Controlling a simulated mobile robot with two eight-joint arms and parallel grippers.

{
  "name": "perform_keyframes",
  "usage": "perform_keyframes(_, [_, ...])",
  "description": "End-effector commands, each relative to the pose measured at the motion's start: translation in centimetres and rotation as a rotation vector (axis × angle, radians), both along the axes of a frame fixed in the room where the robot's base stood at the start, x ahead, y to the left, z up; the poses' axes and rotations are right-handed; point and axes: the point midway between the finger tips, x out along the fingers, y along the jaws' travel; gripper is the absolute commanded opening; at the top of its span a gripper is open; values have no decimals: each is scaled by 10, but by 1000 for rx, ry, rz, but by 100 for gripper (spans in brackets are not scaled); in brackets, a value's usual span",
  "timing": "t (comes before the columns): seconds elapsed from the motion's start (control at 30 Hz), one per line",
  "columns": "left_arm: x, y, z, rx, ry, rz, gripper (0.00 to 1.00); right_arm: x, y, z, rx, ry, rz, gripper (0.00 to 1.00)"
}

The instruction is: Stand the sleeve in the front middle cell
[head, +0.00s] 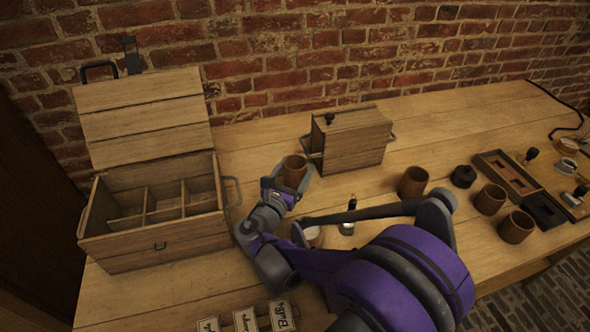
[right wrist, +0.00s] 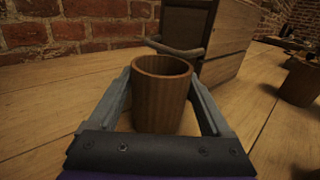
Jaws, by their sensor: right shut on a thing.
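A brown wooden sleeve (head: 296,168), open at the top, is upright between the fingers of my right gripper (head: 286,184). The right wrist view shows the sleeve (right wrist: 161,95) with one finger on each side; whether its base touches the table is hard to tell. The wooden crate (head: 155,246) with its lid raised stands to the left of the gripper. Thin dividers (head: 183,196) split its inside into cells. The front wall hides the floor of the front cells, and I see no sleeve in the visible part. My left gripper is not in view.
A closed wooden box (head: 352,146) stands just behind the held sleeve. More sleeves (head: 413,181) stand to the right, near a black round part (head: 463,176) and a tray (head: 507,176). Label cards (head: 245,320) lie at the front.

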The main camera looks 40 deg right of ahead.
Motion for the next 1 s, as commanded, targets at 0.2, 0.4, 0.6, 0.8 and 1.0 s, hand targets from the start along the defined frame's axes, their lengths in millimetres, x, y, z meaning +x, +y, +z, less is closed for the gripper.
perform_keyframes(0.2, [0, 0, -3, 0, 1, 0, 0, 0, 0, -3, 0, 0, 0, 32])
perform_keyframes(0.4, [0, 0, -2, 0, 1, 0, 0, 0, 0, -2, 0, 0, 0, 100])
perform_keyframes(0.6, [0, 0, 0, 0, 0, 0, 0, 0, 0, 1, 0, 0, 0, 100])
perform_keyframes(0.8, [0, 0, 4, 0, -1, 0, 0, -8, 24, 2, 1, 0, 4, 100])
perform_keyframes(1.0, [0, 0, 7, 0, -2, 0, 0, -20, 55, 1, 1, -1, 4, 100])
